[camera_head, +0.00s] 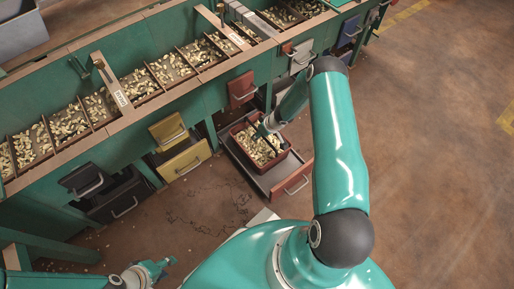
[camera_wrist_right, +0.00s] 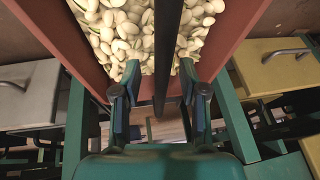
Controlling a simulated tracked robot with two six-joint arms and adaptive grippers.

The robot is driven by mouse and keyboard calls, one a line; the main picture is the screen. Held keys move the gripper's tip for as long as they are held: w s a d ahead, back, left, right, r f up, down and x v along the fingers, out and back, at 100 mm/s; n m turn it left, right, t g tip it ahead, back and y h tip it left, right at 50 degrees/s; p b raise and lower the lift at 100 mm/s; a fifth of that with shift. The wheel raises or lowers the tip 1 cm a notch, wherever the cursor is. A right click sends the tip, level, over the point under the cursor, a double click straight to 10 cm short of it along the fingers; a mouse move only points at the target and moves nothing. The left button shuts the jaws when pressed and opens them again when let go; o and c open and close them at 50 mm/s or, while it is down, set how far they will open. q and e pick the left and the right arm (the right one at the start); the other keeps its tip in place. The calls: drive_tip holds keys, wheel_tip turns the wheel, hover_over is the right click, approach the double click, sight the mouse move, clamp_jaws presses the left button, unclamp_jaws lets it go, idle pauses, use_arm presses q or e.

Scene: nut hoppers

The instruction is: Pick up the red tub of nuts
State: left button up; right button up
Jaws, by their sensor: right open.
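The red tub of nuts (camera_head: 282,155) stands in a pulled-out grey tray drawer with a red front (camera_head: 290,187). Pale nuts fill it on both sides of a dark bar that runs across its middle. In the right wrist view the tub's red wall (camera_wrist_right: 236,30) and the dark bar (camera_wrist_right: 168,45) show close up. My right gripper (camera_wrist_right: 157,75) is open, with one finger on each side of the bar; I cannot tell whether they touch it. My left gripper (camera_head: 155,269) is low at the left, away from the tub; its finger gap is unclear.
A long green hopper bench with nut-filled compartments (camera_head: 120,95) runs along the back. The brown floor (camera_head: 440,150) at the right is clear.

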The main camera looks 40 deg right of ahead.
clamp_jaws()
idle(0.3)
drive_tip(key=shift+w+r, duration=0.1)
drive_tip(key=shift+w, duration=0.05)
